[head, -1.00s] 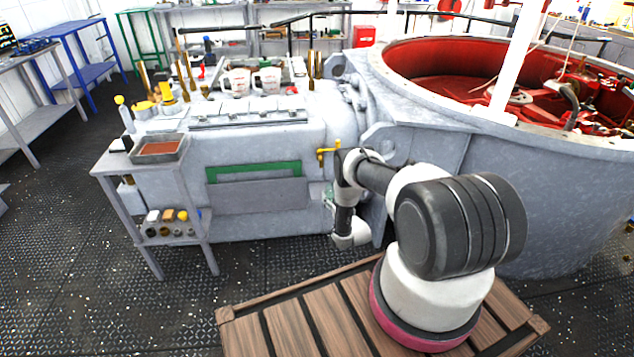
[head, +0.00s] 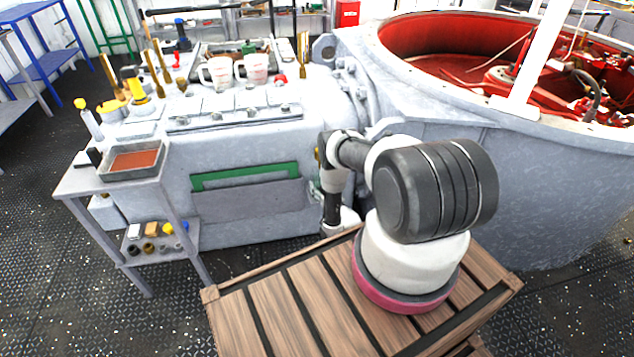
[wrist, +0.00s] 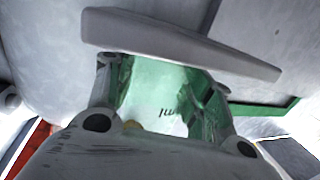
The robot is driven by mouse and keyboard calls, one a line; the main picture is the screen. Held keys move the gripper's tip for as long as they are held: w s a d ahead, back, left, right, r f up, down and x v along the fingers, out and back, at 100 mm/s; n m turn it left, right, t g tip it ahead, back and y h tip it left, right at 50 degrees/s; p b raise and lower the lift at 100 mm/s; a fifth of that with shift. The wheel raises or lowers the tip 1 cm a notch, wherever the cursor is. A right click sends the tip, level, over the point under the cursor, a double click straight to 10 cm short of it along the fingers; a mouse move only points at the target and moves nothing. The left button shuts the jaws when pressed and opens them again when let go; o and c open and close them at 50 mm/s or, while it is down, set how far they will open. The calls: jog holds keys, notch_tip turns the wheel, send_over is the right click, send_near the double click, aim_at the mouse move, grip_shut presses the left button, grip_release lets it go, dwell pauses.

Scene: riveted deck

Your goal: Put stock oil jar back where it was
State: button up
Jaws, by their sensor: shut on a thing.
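In the wrist view my gripper (wrist: 163,92) is shut on a pale, whitish jar (wrist: 152,100) with dark "ml" lettering. Green-tinted surfaces show at the fingers on both sides of it. Most of the jar is hidden, so I cannot tell its full shape or contents. In the head view my arm hangs low in front of the grey machine, and the gripper and jar are mostly hidden behind it. Two white jugs with red print, a left one (head: 217,73) and a right one (head: 256,69), stand on top of the machine.
The grey machine (head: 245,140) has a green-edged recess (head: 246,176) in its front. A side stand (head: 80,183) holds a tray (head: 131,174) of brown material, with small items on its lower shelf. A large red-lined tub (head: 440,65) is at the right. Dark floor (head: 60,310) is clear at front left.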

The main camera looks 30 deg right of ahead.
jog(key=shift+f, duration=0.15)
jog(key=o, duration=1.1)
jog(key=shift+f, duration=0.15)
jog(key=shift+r, duration=0.2)
jog(key=s, duration=1.2)
jog(key=shift+a+r, duration=0.15)
jog(key=shift+r, duration=0.1)
